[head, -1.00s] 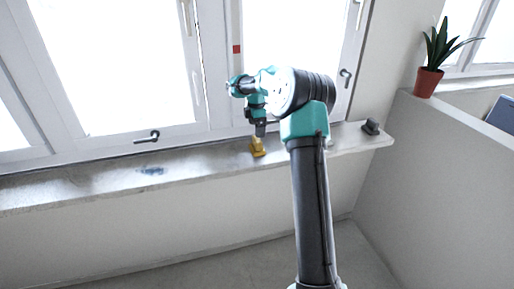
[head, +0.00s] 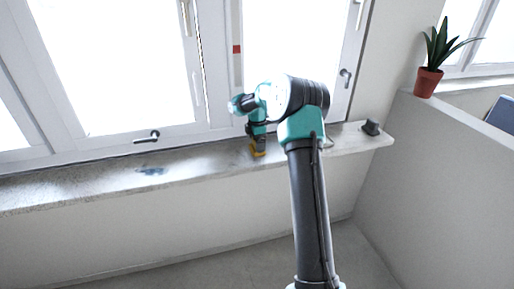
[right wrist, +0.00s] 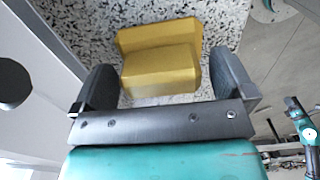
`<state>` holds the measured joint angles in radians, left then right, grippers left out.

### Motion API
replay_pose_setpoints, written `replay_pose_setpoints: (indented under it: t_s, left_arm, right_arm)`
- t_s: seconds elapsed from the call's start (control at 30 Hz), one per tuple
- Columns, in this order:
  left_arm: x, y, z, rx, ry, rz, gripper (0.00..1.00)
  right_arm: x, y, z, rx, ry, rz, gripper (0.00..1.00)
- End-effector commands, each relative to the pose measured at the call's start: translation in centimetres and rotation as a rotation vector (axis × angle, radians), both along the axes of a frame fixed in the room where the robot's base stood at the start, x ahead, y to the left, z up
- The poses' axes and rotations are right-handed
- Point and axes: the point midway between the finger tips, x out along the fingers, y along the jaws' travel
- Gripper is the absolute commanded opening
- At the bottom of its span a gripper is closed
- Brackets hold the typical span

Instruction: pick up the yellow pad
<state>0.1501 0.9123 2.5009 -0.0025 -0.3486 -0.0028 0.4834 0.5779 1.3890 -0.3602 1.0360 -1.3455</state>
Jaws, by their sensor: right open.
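The yellow pad (right wrist: 160,65) sits on the speckled window sill. In the right wrist view it lies between the two dark fingers of my right gripper (right wrist: 168,88), which is open, with a gap on each side of the pad. In the head view my right gripper (head: 258,143) points down at the sill, and only the lower part of the yellow pad (head: 258,153) shows below it. My left gripper is not in view.
A dark grey block (head: 371,127) sits near the right end of the sill (head: 90,187). Window frames with handles (head: 147,137) rise behind the sill. A potted plant (head: 427,82) stands on the partition at the right. The sill left of the pad is mostly clear.

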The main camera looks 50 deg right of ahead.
Motion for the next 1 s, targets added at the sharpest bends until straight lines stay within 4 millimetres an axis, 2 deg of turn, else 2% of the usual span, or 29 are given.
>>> replay_pose_setpoints:
  t_s: [0.13, 0.57, 1.0]
  left_arm:
    - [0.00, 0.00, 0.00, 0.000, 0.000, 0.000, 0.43]
    - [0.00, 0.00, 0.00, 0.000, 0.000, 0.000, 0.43]
    - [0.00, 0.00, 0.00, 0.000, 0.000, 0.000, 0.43]
  right_arm:
    - [-0.01, 0.03, -0.94, 0.000, 0.000, 0.001, 1.00]
    - [0.01, 0.01, -0.92, -0.001, -0.001, 0.001, 1.00]
    - [0.01, 0.01, -0.91, -0.001, -0.001, 0.001, 0.60]
